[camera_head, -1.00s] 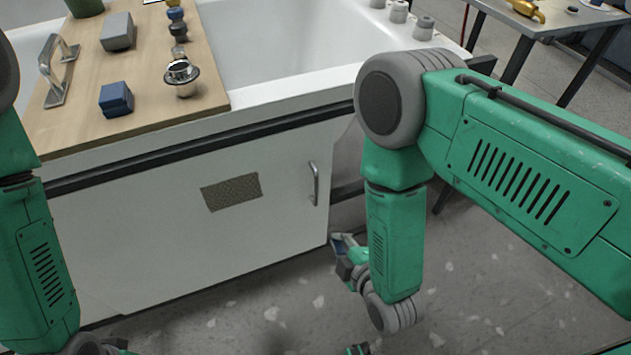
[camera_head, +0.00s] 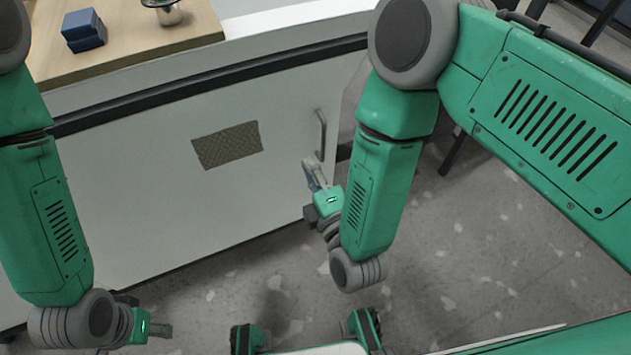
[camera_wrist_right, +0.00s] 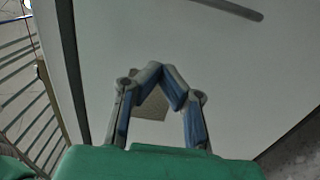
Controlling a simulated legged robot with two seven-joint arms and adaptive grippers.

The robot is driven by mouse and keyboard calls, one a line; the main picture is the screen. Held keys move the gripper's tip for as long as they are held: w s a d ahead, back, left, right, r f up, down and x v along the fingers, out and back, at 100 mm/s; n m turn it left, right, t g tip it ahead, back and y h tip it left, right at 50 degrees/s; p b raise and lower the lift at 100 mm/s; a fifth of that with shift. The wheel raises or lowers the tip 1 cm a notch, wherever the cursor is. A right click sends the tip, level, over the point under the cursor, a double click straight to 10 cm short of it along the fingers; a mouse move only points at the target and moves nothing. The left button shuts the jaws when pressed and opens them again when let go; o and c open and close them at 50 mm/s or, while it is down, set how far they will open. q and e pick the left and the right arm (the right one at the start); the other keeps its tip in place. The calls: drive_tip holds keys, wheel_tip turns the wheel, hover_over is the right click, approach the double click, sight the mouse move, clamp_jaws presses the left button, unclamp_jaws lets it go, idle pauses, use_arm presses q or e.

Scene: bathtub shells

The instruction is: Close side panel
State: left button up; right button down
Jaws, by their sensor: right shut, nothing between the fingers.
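The white side panel (camera_head: 120,190) of the bathtub has a metal bar handle (camera_head: 321,135) near its right edge and a brown textured patch (camera_head: 227,145). Its right edge seems to stand apart from the frame, with a grey gap beside it. My right gripper (camera_head: 310,172) is just below the handle, in front of the panel near its right edge; contact cannot be told. In the right wrist view, my right gripper's blue-padded fingertips (camera_wrist_right: 163,70) meet, empty, with the panel (camera_wrist_right: 130,40) beyond and the handle (camera_wrist_right: 232,9) at the top. My left gripper (camera_head: 165,330) is low at the left, its jaws unclear.
The wooden board (camera_head: 120,65) on the tub holds a blue block (camera_head: 84,31) and a metal item (camera_head: 165,12). Speckled grey floor (camera_head: 460,250) is open in front of the panel. Dark table legs (camera_head: 455,150) stand behind my right arm.

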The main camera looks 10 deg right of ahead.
sight(311, 117)
drive_tip(key=w+b, duration=0.1)
drive_tip(key=w, duration=0.1)
drive_tip(key=w+d, duration=0.1)
drive_tip(key=w, duration=0.2)
drive_tip(key=w+d+b, duration=0.1)
drive_tip(key=w, duration=0.1)
drive_tip(key=shift+w+b, duration=0.3)
drive_tip(key=shift+b, duration=0.05)
drive_tip(key=shift+w+d, duration=0.2)
use_arm(q)
drive_tip(key=f, duration=0.3)
drive_tip(key=shift+d+f, duration=0.25)
use_arm(e)
drive_tip(key=shift+w+d+r, duration=0.1)
drive_tip(key=shift+w+d, duration=0.05)
drive_tip(key=shift+w, duration=0.05)
use_arm(q)
drive_tip(key=shift+d+r, duration=0.15)
drive_tip(key=shift+d, duration=0.05)
use_arm(e)
drive_tip(key=shift+d, duration=0.35)
